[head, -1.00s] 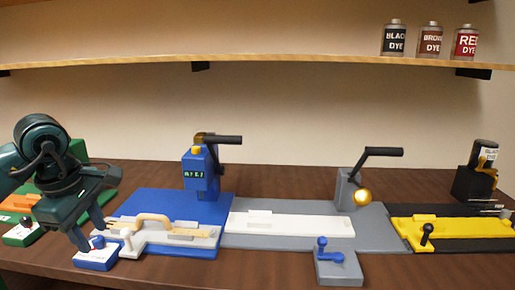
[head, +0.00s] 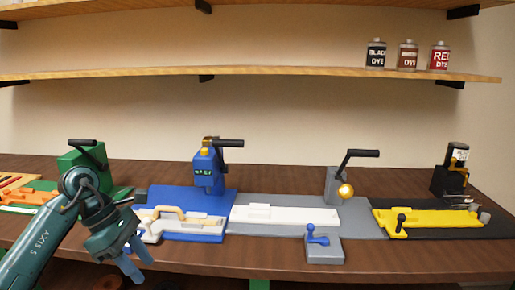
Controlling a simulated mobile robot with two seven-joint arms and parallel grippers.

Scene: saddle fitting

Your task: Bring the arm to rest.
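My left gripper (head: 133,265) hangs at the table's front edge at the lower left, fingers pointing down. Its two fingers look apart with nothing visible between them. It is in front of the blue station (head: 212,228) and apart from it. My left arm (head: 38,248) comes in from the lower left corner. It hides part of the green station (head: 80,157) and the left end of the blue one. My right gripper is not in view.
A grey station (head: 270,236) with a blue-handled block (head: 324,250) stands mid-table, and a yellow fixture (head: 425,222) on a black base is at right. Dye cans (head: 408,56) stand on the shelf (head: 290,72). Bare wood (head: 230,261) runs along the front edge.

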